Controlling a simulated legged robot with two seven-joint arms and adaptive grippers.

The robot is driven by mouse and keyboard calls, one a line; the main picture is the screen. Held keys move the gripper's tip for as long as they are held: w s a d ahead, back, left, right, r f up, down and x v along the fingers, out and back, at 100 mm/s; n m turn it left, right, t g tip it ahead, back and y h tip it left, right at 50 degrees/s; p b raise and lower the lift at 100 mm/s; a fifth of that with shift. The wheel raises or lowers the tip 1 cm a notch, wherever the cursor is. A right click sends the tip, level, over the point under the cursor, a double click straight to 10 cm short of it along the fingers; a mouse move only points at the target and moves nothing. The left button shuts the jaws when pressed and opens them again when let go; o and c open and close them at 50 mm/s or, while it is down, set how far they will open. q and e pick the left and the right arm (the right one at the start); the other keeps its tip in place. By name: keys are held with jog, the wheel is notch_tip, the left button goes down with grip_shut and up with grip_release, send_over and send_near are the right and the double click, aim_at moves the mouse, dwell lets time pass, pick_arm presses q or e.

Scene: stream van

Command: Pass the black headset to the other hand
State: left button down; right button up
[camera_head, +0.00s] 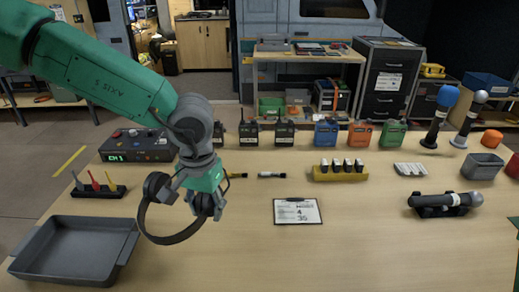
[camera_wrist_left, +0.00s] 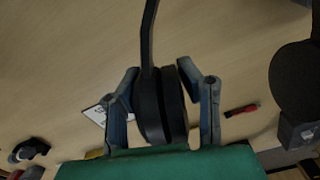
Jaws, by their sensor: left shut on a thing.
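My left gripper (camera_head: 205,197) comes in from the left on a green arm and is shut on the black headset (camera_head: 172,238). It holds the headset above the left part of the table, with the headband hanging below and one ear cup out to the left. In the left wrist view, the gripper's fingers (camera_wrist_left: 162,108) stand on either side of one ear cup (camera_wrist_left: 160,112). The headband (camera_wrist_left: 148,35) runs up from that cup, and the other cup (camera_wrist_left: 295,80) shows at the right edge. My right gripper is not in view; a bit of green shows at the right edge of the head view.
A grey tray (camera_head: 48,270) lies at the table's front left, with a control box (camera_head: 135,146) behind it. A clipboard (camera_head: 297,212) lies mid-table. A microphone (camera_head: 433,201) rests in a cradle to the right. Radios and coloured boxes line the back. The table's front middle is clear.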

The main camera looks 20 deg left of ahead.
pick_arm(q)
jog(key=shift+d+r+m, duration=0.15)
jog(key=shift+d+m, duration=0.35)
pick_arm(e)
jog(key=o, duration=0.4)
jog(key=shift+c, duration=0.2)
pick_arm(q)
jog(key=s+d+r+m, duration=0.1)
jog(key=d+r+m, duration=0.1)
jog(key=d+m, duration=0.4)
jog(key=s+d+r+m, duration=0.1)
jog(key=d+r+m, duration=0.2)
jog(key=d+m, duration=0.4)
jog(key=d, duration=0.4)
jog(key=shift+d, duration=0.35)
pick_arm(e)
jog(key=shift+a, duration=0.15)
